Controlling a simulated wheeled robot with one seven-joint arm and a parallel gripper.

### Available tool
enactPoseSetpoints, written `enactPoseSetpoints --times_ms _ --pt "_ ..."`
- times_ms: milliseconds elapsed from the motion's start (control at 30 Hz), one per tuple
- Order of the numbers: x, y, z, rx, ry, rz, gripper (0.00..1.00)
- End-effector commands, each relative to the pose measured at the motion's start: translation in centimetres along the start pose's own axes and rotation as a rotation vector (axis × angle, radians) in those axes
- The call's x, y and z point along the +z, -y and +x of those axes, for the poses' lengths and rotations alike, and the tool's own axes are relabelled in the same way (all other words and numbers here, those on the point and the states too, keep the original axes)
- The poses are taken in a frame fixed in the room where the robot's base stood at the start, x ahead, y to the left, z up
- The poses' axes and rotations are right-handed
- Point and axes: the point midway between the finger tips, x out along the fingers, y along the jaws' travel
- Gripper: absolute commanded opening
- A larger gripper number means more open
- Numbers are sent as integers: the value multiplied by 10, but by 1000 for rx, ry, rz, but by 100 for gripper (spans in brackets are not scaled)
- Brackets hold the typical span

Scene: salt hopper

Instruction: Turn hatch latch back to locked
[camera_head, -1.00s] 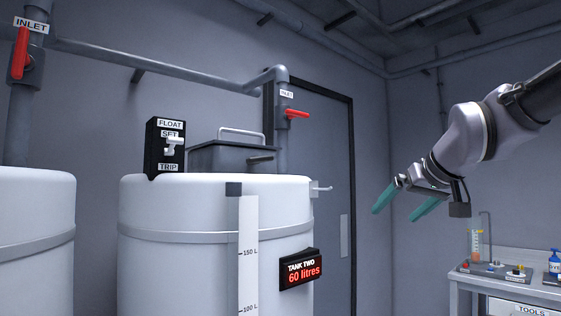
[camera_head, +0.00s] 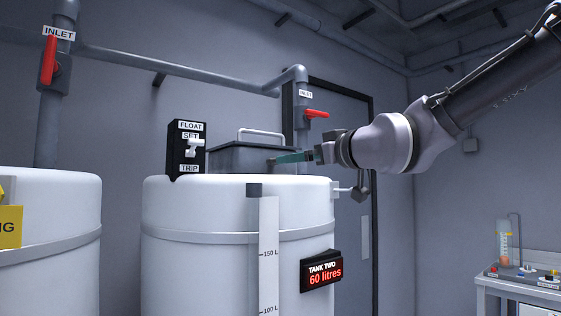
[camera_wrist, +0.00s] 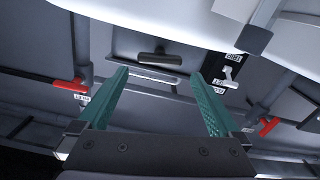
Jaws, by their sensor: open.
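The hatch (camera_head: 237,158) is a dark grey box with a pale bar handle on top of tank two. Its latch (camera_wrist: 155,59) is a short dark bar with a rounded end. In the wrist view it lies crosswise, just beyond and between my fingertips. In the head view, my teal fingers overlap the latch and mostly hide it. My gripper (camera_head: 284,157) points left at the hatch's right end. It also shows in the wrist view (camera_wrist: 160,78), open with nothing between its fingers. I cannot tell whether a finger touches the latch.
Tank two (camera_head: 205,215) is white, with a display reading 60 litres (camera_head: 321,271). The black float box (camera_head: 187,148) with a white lever stands left of the hatch. A pipe with a red inlet valve (camera_head: 316,114) rises behind my gripper. A bench (camera_head: 520,283) stands at lower right.

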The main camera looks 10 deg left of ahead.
Motion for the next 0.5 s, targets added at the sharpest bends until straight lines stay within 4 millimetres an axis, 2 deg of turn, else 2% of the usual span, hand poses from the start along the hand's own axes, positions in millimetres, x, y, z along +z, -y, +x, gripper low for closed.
enactPoseSetpoints --times_ms 100,300,500 --pt "2 1 25 -2 3 0 100" --pt "2 1 61 -2 3 -1 100" --pt "1 0 81 0 2 0 100"
